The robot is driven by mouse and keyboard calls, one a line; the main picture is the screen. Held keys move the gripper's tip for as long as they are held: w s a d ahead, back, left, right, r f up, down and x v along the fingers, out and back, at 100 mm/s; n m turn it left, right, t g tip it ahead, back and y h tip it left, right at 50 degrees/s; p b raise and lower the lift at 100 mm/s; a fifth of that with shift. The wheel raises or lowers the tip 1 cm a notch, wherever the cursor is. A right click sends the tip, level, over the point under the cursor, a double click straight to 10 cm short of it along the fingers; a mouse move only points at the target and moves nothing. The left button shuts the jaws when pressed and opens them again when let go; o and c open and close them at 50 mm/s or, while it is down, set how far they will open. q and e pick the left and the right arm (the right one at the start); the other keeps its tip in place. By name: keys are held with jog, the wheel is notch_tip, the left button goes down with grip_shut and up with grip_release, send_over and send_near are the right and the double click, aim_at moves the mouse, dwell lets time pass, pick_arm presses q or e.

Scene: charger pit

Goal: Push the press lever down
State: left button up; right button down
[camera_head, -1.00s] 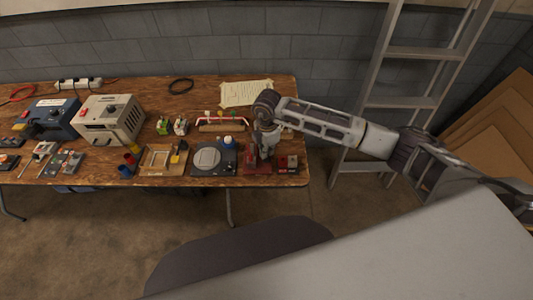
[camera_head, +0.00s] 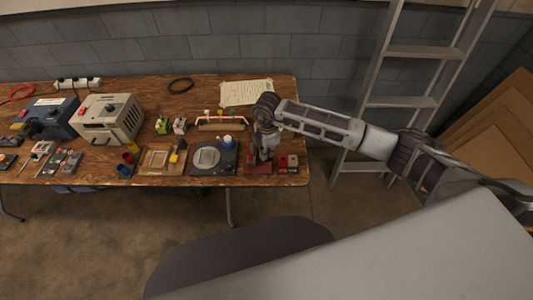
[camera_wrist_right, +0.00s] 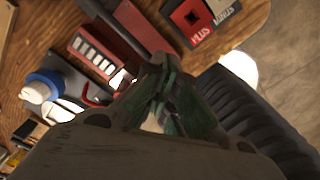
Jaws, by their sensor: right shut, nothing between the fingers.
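The press has a dark red base (camera_head: 257,168) near the right end of the workbench, and my right gripper partly hides it in the head view. In the right wrist view a dark red bar (camera_wrist_right: 142,22) of it shows above the fingers. A black ridged, grip-like part (camera_wrist_right: 250,112) with a pale end lies just right of the fingers; I cannot tell for sure that it is the lever, or whether they touch. My right gripper (camera_head: 265,153) points down over the press. Its fingers (camera_wrist_right: 160,88) are together and empty. My left gripper is out of view.
A red and dark terminal block (camera_head: 288,162), marked PLUS and MINUS in the wrist view, sits right of the press by the bench edge. A dark plate with a grey pad (camera_head: 207,158) is to the left. A red-handled rack (camera_head: 222,121) stands behind. A ladder (camera_head: 405,103) leans right.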

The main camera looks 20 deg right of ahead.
jog(key=shift+s+f+b, duration=0.1)
jog(key=shift+f+b, duration=1)
jog(key=shift+f, duration=0.85)
dwell(0.6)
jog(key=shift+r, duration=0.1)
dwell(0.3)
jog(key=shift+r+p, duration=2.9)
jog(key=shift+r, duration=1.25)
